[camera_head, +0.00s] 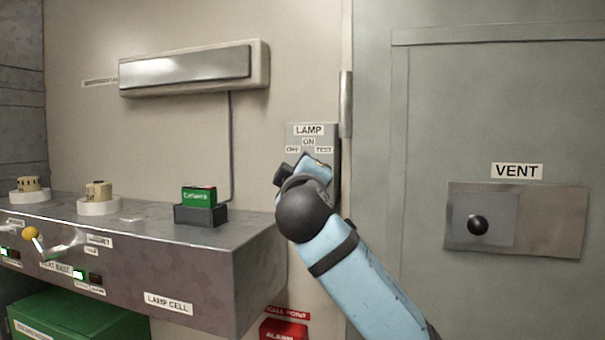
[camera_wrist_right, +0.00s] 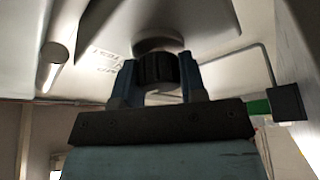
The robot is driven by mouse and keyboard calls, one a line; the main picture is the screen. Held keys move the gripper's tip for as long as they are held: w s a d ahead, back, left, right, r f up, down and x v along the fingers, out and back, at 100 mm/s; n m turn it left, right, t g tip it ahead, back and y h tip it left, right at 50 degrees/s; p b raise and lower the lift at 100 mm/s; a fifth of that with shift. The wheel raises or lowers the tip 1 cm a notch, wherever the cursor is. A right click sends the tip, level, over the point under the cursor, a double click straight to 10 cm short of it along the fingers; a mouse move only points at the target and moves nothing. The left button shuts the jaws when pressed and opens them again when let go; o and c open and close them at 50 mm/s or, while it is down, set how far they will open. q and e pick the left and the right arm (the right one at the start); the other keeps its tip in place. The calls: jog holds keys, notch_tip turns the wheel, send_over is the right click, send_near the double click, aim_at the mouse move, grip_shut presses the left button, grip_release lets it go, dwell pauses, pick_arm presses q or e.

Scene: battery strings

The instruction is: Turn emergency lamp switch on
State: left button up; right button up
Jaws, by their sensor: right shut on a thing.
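The lamp switch plate (camera_head: 331,133) is grey and mounted on the wall, with labels LAMP, ON, OFF and TEST. Its dark round knob (camera_wrist_right: 158,68) shows in the right wrist view between two blue fingers. My right gripper (camera_head: 317,168) is at the plate and shut on the knob; it also shows in the right wrist view (camera_wrist_right: 160,80). In the head view my gripper and wrist hide the knob, so I cannot tell which label it points to. The long lamp fixture (camera_head: 190,72) on the wall looks grey and unlit. My left gripper is not in view.
A grey bench (camera_head: 180,265) labelled LAMP CELL stands left, carrying a green block (camera_head: 199,195) in a dark holder (camera_head: 200,215). A yellow-tipped lever (camera_head: 30,233) is on its front. A VENT panel (camera_head: 555,222) with a black knob (camera_head: 478,225) is right. A red alarm box (camera_head: 284,331) is below.

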jog(key=o, duration=0.9)
jog(key=shift+c, duration=0.2)
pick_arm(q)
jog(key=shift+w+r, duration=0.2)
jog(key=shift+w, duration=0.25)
pick_arm(e)
jog(key=shift+o, duration=0.2)
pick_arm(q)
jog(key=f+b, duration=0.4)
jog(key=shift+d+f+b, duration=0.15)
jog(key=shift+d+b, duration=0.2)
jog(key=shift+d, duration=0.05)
pick_arm(e)
jog(key=v, duration=1.3)
jog(key=shift+s, duration=0.4)
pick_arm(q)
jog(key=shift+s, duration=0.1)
pick_arm(e)
jog(key=shift+f, duration=0.2)
